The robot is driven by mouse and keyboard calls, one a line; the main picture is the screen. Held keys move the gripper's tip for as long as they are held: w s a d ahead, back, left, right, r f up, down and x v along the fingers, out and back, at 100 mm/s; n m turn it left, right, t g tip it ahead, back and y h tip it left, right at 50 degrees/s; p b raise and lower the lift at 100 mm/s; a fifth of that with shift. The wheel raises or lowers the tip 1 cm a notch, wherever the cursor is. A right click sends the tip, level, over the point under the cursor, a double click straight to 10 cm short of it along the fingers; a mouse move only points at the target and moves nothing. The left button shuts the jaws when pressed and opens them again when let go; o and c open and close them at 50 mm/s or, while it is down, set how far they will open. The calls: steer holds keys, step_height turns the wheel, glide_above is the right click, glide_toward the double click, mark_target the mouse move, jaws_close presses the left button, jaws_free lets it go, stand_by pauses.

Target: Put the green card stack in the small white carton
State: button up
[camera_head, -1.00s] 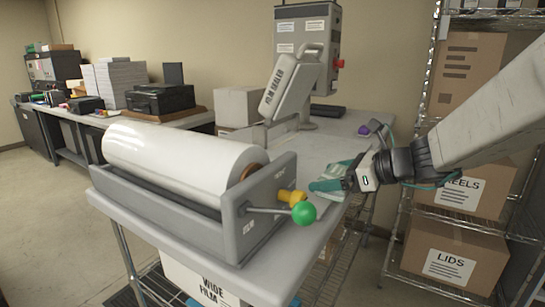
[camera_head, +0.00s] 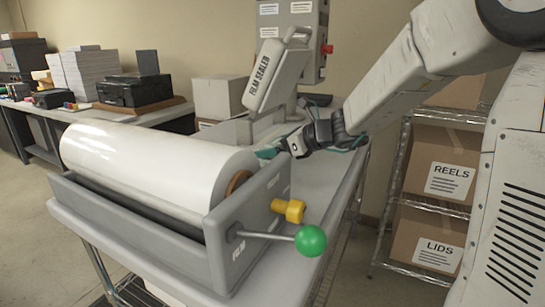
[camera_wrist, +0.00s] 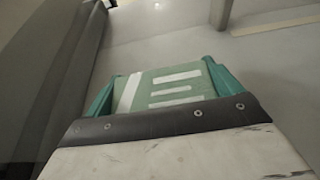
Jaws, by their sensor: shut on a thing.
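The green card stack (camera_wrist: 160,88) shows in the wrist view, green with white bars and a white stripe, between the two teal fingers. My gripper (camera_head: 268,153) is shut on it and holds it over the grey bench, just behind the right end of the film roll. In the head view the stack is hidden or too small to make out. I cannot clearly identify the small white carton. A pale box (camera_head: 218,97) stands behind the bench, and I cannot tell whether it is that carton.
The large white film roll (camera_head: 150,160) lies in its grey cradle (camera_head: 225,245), with a green ball handle (camera_head: 310,241) and yellow knob (camera_head: 290,209) sticking out. A wire rack with brown boxes (camera_head: 440,170) is at right.

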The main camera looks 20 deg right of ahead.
steer(key=shift+w+a, duration=0.2)
steer(key=shift+w, duration=0.5)
steer(key=f, duration=0.2)
steer(key=shift+w+f, duration=0.25)
steer(key=shift+f, duration=0.55)
steer(key=shift+f, duration=0.2)
steer(key=o, duration=0.8)
steer(key=shift+r, duration=0.1)
